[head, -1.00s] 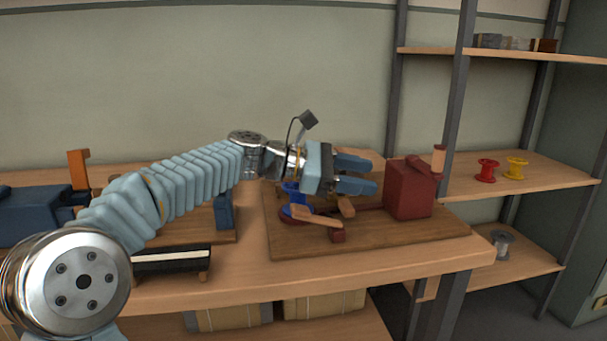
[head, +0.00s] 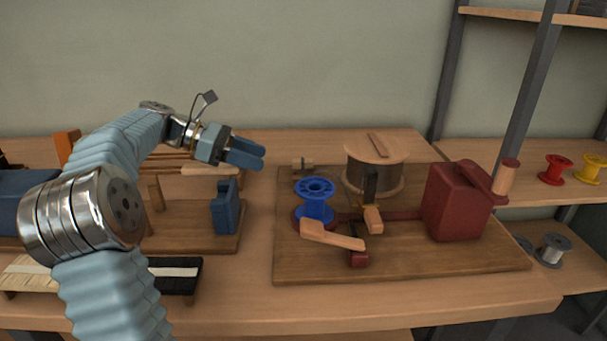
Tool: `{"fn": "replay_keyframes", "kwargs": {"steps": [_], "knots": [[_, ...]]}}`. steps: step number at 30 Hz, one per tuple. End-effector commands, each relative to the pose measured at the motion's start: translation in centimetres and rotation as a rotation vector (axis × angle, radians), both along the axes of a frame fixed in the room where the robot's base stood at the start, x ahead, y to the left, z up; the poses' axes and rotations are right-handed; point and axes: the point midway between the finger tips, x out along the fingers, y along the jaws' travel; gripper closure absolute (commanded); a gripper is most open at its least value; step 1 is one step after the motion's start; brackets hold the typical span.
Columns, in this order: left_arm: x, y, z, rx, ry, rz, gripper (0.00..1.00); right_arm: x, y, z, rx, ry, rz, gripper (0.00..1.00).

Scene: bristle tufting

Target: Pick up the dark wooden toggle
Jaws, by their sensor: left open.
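A small brown wooden stick (head: 378,145) lies flat on the top flange of the large wire spool (head: 372,178). It looks most like the dark wooden toggle, but I cannot be sure at this size. My left gripper (head: 262,157) is at the upper left of the board, pointing right. Its blue fingers look empty and apart from everything. It is left of the spool with a clear gap between them. My right gripper is out of the frame.
The blue spool (head: 316,198), a wooden lever (head: 332,235) and the red block (head: 455,203) stand on the brown board (head: 410,262). A blue block (head: 225,207) stands on the left board. Red (head: 557,168) and yellow spools are on the right shelf.

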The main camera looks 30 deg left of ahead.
Motion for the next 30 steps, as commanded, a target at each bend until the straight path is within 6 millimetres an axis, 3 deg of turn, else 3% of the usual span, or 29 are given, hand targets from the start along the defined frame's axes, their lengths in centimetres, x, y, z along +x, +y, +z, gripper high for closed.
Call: {"fn": "replay_keyframes", "kwargs": {"steps": [9, 16, 24, 30], "knots": [[3.0, -5.1, -2.5, -0.001, 0.001, -0.004, 0.49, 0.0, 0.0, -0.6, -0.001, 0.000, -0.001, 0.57], [3.9, -6.8, -3.2, 0.000, 0.000, -0.003, 0.49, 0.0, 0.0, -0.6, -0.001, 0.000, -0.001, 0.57], [5.5, -10.2, -4.5, -0.001, 0.000, -0.003, 0.49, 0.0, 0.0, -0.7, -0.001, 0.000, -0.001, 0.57], [5.8, -10.6, -4.7, 0.000, 0.000, -0.001, 0.49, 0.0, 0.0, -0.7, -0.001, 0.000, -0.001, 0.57]]}}
